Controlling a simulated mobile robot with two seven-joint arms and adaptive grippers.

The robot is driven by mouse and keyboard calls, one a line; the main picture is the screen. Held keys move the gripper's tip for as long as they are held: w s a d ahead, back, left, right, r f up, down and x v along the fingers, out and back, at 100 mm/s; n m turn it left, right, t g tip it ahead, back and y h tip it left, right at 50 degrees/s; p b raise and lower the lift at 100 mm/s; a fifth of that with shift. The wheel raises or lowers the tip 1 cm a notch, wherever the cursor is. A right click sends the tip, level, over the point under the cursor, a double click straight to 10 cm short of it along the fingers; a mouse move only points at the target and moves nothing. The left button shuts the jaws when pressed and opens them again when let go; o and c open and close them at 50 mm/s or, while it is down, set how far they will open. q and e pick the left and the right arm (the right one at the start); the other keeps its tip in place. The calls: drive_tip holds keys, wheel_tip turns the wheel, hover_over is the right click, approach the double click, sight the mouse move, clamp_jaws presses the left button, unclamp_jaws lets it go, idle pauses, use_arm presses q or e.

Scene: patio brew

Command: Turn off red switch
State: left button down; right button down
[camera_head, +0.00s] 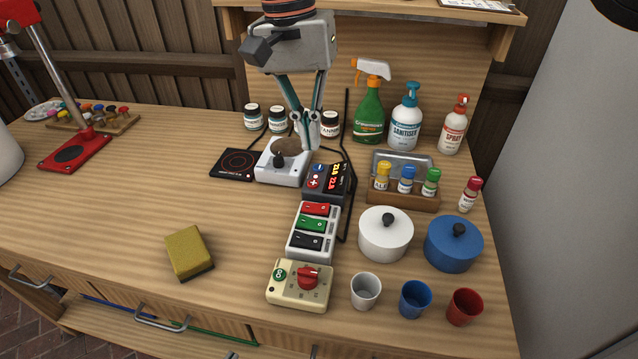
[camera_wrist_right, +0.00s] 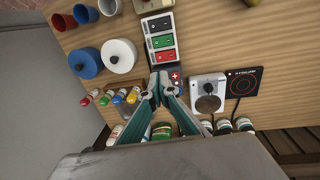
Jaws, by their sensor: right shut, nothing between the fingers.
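The red switch (camera_head: 319,209) is the far rocker on a white switch box (camera_head: 291,246), above a green rocker (camera_head: 314,224) and a black rocker (camera_head: 307,241). The red switch also shows in the right wrist view (camera_wrist_right: 165,57); I cannot tell its on or off position. My right gripper (camera_head: 307,143) is shut and empty, pointing down behind the box, near the controller with the red digits (camera_head: 341,181). In the right wrist view its fingertips (camera_wrist_right: 160,84) appear just below the red rocker. My left gripper is not in view.
White (camera_head: 385,238) and blue (camera_head: 453,249) pots and a bottle rack (camera_head: 402,200) stand right. A beige box with a red knob (camera_head: 283,298) is in front. The left-middle table is mostly clear around a sponge (camera_head: 188,250).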

sight(323, 209)
drive_tip(key=f, duration=0.4)
drive_tip(key=d+f+b, duration=0.1)
drive_tip(key=f, duration=0.4)
drive_tip(key=f+b, duration=0.1)
drive_tip(key=f, duration=0.3)
drive_tip(key=shift+s+d+f, duration=0.1)
drive_tip(key=shift+d+f, duration=0.25)
drive_tip(key=shift+f, duration=0.05)
drive_tip(key=shift+d+f+y+p, duration=0.2)
drive_tip(key=shift+f+y+p, duration=0.15)
drive_tip(key=shift+y, duration=0.05)
drive_tip(key=shift+a+r, duration=0.2)
drive_tip(key=shift+a, duration=0.6)
wheel_tip(323, 209, up, 12)
drive_tip(key=shift+w+a, duration=0.2)
drive_tip(key=shift+a, duration=0.1)
